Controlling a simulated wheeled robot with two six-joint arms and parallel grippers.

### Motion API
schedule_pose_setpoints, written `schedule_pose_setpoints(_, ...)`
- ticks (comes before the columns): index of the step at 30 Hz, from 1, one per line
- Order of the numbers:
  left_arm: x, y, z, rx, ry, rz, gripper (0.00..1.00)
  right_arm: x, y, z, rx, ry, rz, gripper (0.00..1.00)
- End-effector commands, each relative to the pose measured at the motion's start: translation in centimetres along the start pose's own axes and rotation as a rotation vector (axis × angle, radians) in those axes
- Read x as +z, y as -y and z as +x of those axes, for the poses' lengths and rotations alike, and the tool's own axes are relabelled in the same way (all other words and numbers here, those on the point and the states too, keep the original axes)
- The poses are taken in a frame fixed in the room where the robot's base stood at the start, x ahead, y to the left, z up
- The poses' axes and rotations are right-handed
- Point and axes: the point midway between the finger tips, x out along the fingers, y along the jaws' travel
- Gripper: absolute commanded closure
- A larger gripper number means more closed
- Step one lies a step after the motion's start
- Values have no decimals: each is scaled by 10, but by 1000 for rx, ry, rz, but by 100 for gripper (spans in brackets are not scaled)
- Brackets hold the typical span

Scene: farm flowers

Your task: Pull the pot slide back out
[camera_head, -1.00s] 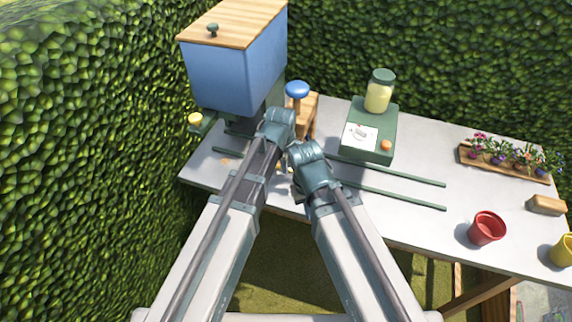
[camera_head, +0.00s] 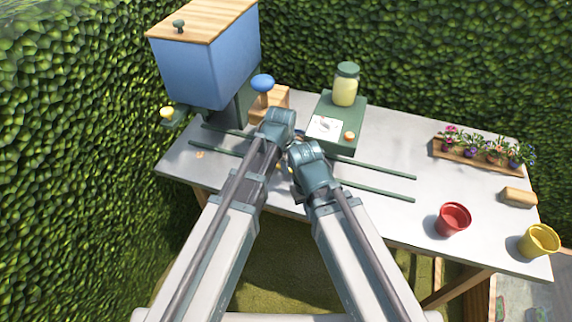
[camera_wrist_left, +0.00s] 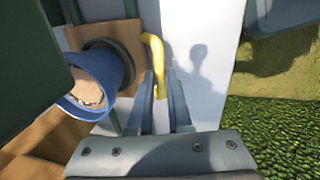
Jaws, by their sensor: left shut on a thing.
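In the left wrist view, my left gripper (camera_wrist_left: 161,90) is shut on the curved yellow handle (camera_wrist_left: 153,55). Beside it, a blue pot (camera_wrist_left: 112,70) with a brown filling sits in a dark green ring on the wooden plate of the pot slide (camera_wrist_left: 75,37). In the head view, two dark green rails (camera_head: 375,190) run along the table, with the blue hopper (camera_head: 205,68) at their left end. My wrists cover the middle of the rails and hide the slide and handle there. My right gripper (camera_head: 303,160) is beside the left; its fingers are hidden.
A blue-topped wooden stand (camera_head: 262,84) is behind my left wrist. A green box (camera_head: 345,140) with a jar stands behind the rails. A flower tray (camera_head: 478,155), a red pot (camera_head: 453,219), a yellow pot (camera_head: 539,241) and a brush-like block (camera_head: 518,197) are at right. The rails' right part is clear.

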Motion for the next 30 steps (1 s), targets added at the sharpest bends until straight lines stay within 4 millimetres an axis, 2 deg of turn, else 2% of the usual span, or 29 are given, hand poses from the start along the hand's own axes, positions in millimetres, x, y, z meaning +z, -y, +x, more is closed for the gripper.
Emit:
schedule_pose_setpoints(7, 0, 0, 0, 0, -2, 0, 100, 0, 0, 0, 0, 0, 0, 100)
schedule_pose_setpoints(8, -1, 0, 0, 0, -2, 0, 79, 0, 0, 0, 0, 0, 0, 100)
schedule_pose_setpoints(12, 0, 0, 0, 0, -2, 0, 54, 0, 0, 0, 0, 0, 0, 100)
schedule_pose_setpoints(23, 0, 0, -2, 0, -2, 0, 53, 0, 0, -2, 0, 0, 0, 100)
schedule_pose_setpoints(30, 0, 0, -16, 0, -2, 0, 53, 1, -1, -16, 0, 0, 0, 100)
